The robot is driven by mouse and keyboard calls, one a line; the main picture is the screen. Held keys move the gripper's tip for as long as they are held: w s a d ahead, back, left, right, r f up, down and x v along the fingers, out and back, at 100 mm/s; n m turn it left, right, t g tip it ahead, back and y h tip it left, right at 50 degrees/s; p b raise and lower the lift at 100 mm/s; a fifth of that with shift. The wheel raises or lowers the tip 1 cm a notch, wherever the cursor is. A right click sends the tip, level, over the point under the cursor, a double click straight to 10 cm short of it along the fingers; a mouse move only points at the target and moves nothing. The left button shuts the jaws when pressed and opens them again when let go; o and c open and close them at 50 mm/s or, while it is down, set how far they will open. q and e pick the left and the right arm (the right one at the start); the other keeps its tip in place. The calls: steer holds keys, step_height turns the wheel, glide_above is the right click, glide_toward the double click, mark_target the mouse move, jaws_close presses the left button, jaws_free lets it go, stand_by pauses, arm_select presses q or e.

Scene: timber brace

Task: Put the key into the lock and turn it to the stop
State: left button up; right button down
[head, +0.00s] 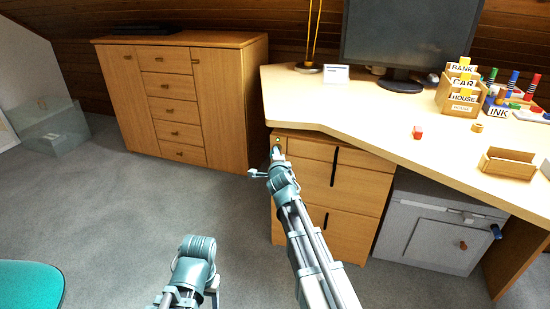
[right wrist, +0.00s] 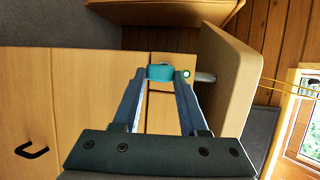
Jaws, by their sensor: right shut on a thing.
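My right gripper (right wrist: 160,80) is shut on a key (right wrist: 160,73), whose teal head shows between the fingertips in the right wrist view. The key's shaft is hidden behind its head. The round lock (right wrist: 187,73), with a pale green ring, is in the wooden front just right of the key head in that view. They appear side by side; I cannot tell the depth gap. In the head view the right gripper (head: 277,153) is at the upper left corner of the desk's drawer cabinet (head: 312,190), and the key cannot be made out. My left arm shows at bottom, its fingers hidden.
The desk top (head: 350,110) overhangs the drawer cabinet. A wide wooden cabinet (head: 185,100) stands to the left, and a grey cabinet (head: 435,235) to the right under the desk. A teal seat (head: 30,285) is at bottom left. The carpet between is clear.

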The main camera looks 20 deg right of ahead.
steer(key=shift+w+d, duration=0.15)
steer(key=shift+w, duration=0.05)
steer(key=shift+c, duration=1.8)
jaws_free()
steer(key=p+v, duration=0.3)
steer(key=v, duration=1.1)
steer(key=shift+w, duration=0.1)
steer(key=shift+c, duration=0.2)
